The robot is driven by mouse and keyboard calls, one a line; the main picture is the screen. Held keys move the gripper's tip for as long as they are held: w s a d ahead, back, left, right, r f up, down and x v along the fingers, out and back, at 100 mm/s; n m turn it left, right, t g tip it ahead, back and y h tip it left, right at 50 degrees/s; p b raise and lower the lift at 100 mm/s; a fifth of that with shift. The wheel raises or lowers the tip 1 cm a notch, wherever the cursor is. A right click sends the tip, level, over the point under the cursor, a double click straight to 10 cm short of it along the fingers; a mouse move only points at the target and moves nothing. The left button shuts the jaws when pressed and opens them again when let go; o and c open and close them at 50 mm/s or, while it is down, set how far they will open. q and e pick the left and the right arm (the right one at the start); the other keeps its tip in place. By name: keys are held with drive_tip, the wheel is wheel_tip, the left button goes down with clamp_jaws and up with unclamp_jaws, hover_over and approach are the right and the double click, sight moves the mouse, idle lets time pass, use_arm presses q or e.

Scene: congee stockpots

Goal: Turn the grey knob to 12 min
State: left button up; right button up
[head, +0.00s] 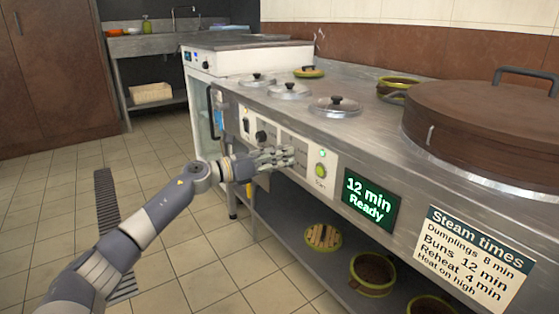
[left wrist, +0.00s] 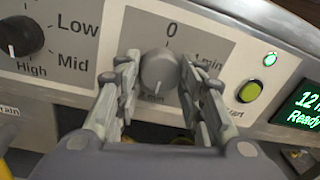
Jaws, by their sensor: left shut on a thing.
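The grey knob (left wrist: 160,72) is on the steel control panel in the left wrist view. Its dial shows 0 above and "min" marks at the right and below, partly hidden by my fingers. A pale pointer mark shows low on the knob. My left gripper (left wrist: 159,66) is shut on the knob, one finger on each side. In the head view my left gripper (head: 284,158) is at the panel and hides the knob. The display (head: 368,202) reads "12 min Ready" in green; it also shows in the left wrist view (left wrist: 302,108). My right gripper is not in view.
Left of the grey knob is a black knob (left wrist: 20,36) marked Low, Mid and High. A green button (head: 320,170) is on its right. The steam times sign (head: 476,258) lists buns at 12 min. Pot lids and a large brown lid (head: 480,125) are on the counter.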

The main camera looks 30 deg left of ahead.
use_arm(q)
drive_tip(key=shift+f+m, duration=0.15)
drive_tip(key=shift+m, duration=0.15)
drive_tip(key=o, duration=1)
drive_tip(key=shift+o, duration=0.2)
drive_tip(key=shift+s+a, duration=0.1)
drive_tip(key=v, duration=1.1)
drive_tip(key=shift+s, duration=0.35)
drive_tip(key=shift+a, duration=0.1)
